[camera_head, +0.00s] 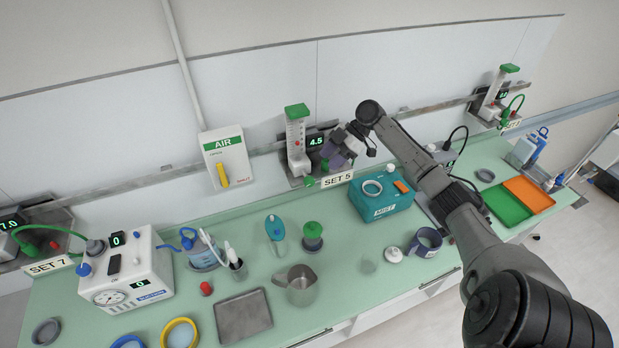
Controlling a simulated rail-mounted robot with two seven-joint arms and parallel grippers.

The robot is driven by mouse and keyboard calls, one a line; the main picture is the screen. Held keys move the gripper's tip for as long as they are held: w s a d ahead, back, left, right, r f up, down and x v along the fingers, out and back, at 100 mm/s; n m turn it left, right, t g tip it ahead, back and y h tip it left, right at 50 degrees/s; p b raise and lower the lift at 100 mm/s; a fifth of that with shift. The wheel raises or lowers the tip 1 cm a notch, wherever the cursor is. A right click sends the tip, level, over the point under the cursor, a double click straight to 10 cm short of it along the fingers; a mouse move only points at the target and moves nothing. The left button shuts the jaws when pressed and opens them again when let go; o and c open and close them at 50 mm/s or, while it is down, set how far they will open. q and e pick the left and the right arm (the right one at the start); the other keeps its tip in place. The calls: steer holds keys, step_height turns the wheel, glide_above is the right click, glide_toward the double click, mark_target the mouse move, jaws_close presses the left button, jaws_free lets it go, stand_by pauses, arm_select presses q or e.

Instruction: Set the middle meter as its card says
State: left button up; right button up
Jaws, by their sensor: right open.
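The middle meter (297,142) is a clear upright tube with a green top, mounted on the wall rail. Its dark display (315,140) reads 4.5. The card (338,180) below it reads SET 5. My right gripper (337,158) is open at the meter's right side, close to its lower part. The gripper hides part of the meter there, and I cannot tell whether it touches it. My left gripper is out of view.
A teal box (384,204) stands on the counter below my right arm. A metal jug (300,287), a grey tray (243,318) and a white suction unit (127,272) stand further left. Other meters are at the far left (10,224) and far right (490,100).

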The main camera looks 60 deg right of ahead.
mark_target(311, 178)
steer(key=p+x, duration=0.1)
steer(key=x, duration=0.9)
steer(key=shift+p, duration=0.35)
